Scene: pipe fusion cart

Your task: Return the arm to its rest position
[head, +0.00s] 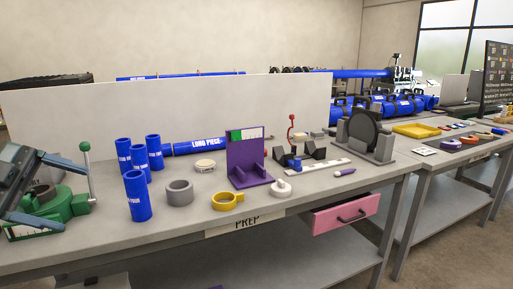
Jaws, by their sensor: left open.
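My left gripper (66,196) reaches in from the left edge. Its grey-blue fingers are spread apart, in front of a green machine (78,207) with a green-knobbed lever. I see nothing held between the fingers. The gripper overlaps part of the machine, and I cannot tell whether they touch. My right gripper is out of view.
The grey prep bench (120,240) holds several blue pipe pieces (138,197), a grey ring (179,192), a yellow ring (228,201) and a purple stand (246,165). A white panel (60,122) stands behind. A pink drawer (345,214) juts out at the front.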

